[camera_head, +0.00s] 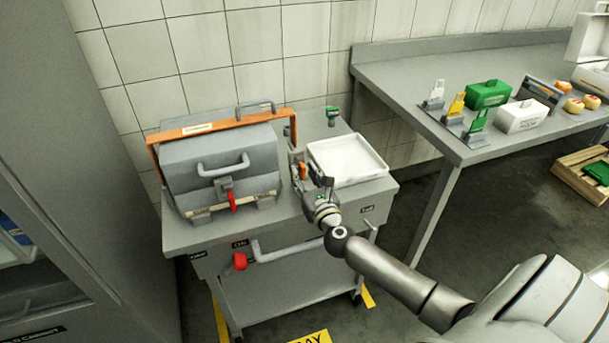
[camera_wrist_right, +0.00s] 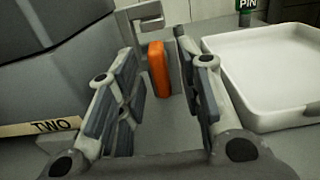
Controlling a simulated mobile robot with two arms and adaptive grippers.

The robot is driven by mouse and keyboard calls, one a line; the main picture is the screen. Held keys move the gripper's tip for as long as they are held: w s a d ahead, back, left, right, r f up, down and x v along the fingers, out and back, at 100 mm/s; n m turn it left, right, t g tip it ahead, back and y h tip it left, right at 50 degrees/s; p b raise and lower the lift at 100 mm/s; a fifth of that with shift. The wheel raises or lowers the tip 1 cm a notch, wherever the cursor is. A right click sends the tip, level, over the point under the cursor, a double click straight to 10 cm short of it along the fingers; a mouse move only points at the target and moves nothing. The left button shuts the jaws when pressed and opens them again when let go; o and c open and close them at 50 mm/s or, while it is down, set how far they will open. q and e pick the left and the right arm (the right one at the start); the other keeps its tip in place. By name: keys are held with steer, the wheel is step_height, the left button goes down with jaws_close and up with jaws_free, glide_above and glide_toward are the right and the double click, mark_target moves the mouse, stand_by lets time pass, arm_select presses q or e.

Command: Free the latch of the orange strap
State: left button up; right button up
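An orange strap (camera_head: 222,128) runs over the top of a grey box on the cart, with ends down its left and right sides. At the box's right side an orange piece (camera_head: 303,170), which looks like the strap's latch lever, stands upright. In the right wrist view this orange lever (camera_wrist_right: 160,70) stands next to a grey bracket (camera_wrist_right: 140,16). My right gripper (camera_head: 313,177) is open at the box's right side. In the wrist view its fingers stand left and right of the lever, which shows in the gap beyond them. I see no contact. My left gripper is not in view.
A white tray (camera_head: 347,158) lies close right of my right gripper. The grey box (camera_head: 219,172) has a handle and a red-tabbed front latch (camera_head: 231,201). A green pin (camera_head: 332,116) stands behind the tray. A bench (camera_head: 398,70) with several items is at right.

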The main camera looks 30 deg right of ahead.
steer(key=shift+w, duration=0.2)
jaws_close()
